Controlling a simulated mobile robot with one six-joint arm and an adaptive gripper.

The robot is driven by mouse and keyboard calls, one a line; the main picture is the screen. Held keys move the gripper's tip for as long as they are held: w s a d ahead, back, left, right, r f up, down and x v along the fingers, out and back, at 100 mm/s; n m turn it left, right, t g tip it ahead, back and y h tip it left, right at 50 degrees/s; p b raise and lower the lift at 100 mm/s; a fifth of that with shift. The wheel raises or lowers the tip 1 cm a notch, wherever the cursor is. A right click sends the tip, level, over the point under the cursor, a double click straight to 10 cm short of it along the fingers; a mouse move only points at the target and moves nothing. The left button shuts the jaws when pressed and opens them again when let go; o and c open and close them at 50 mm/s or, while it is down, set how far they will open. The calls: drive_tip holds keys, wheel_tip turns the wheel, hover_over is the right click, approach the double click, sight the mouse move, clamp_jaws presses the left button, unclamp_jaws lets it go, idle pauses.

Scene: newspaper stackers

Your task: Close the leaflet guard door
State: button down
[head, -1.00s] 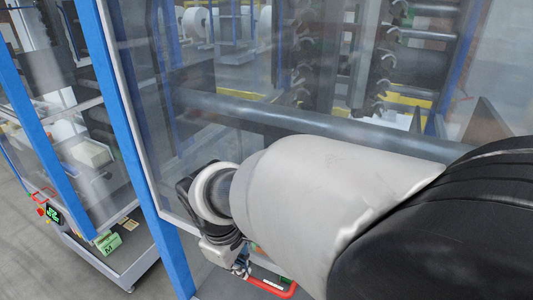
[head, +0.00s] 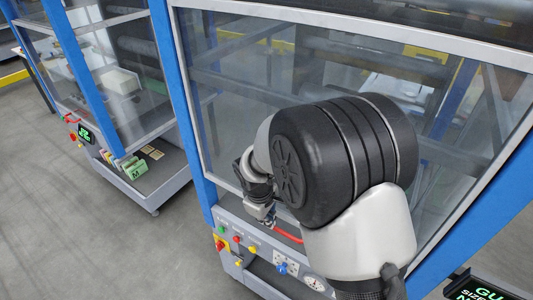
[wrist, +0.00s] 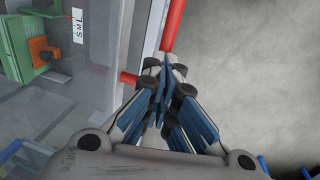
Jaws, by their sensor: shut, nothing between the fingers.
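The leaflet guard door (head: 235,85) is a large clear panel in a thin light-grey frame between blue posts in the head view. It appears down in its opening, but my arm hides much of its lower edge, so I cannot tell if it is fully shut. Its red handle (head: 288,234) shows at the bottom edge, partly behind my arm. In the wrist view the red handle (wrist: 173,26) runs beside the door's pale edge. My gripper (wrist: 165,72) is shut and empty, close at the handle; contact is unclear. It also shows in the head view (head: 268,220).
A control panel (head: 238,238) with buttons and a gauge sits below the door. A display (head: 478,288) stands at lower right. Another machine (head: 150,180) stands to the left, with free grey floor (head: 100,245) in front. Green and orange parts (wrist: 38,50) lie behind the clear panel.

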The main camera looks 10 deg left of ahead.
wheel_tip(320, 180, down, 18)
drive_tip(key=b, duration=0.9)
drive_tip(key=shift+f+b, duration=0.25)
drive_tip(key=shift+b, duration=0.05)
